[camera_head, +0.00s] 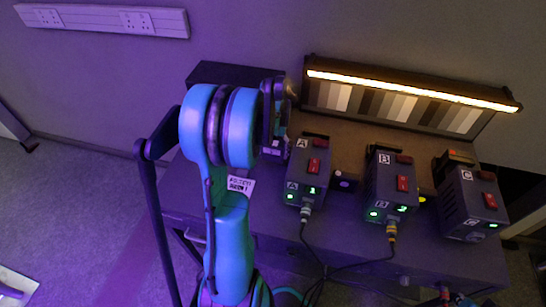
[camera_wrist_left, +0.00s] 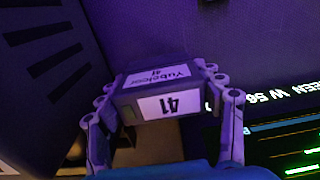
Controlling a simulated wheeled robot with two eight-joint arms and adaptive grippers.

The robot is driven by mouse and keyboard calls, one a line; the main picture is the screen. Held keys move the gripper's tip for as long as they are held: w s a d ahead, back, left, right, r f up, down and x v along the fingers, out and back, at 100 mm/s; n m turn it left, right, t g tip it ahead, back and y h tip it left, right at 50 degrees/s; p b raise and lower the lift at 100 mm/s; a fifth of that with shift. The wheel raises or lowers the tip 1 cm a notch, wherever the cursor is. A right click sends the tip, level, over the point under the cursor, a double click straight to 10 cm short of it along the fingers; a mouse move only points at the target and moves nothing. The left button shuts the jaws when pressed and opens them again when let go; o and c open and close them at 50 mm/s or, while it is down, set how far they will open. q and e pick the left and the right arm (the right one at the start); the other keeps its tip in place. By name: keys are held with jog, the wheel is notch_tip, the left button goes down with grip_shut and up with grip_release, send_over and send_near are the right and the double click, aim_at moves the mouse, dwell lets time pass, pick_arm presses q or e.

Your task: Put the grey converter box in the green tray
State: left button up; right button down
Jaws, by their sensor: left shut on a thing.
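My left gripper (camera_wrist_left: 160,88) is shut on a small box (camera_wrist_left: 168,105) in the left wrist view, with one finger on each side. The box looks dark grey under purple light and has white labels, one reading "41"; I take it as the grey converter box. I cannot make out a green tray in either view. My right gripper is not in view.
A lit lamp bar (camera_head: 410,90) and striped panel are behind. A dark case (camera_head: 235,75) stands at the back left.

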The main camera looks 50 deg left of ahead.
aim_at(273, 156)
pick_arm(q)
jog(key=shift+f+b, duration=0.35)
jog(key=shift+f, duration=1.15)
jog(key=shift+f, duration=0.1)
jog(key=o, duration=1.4)
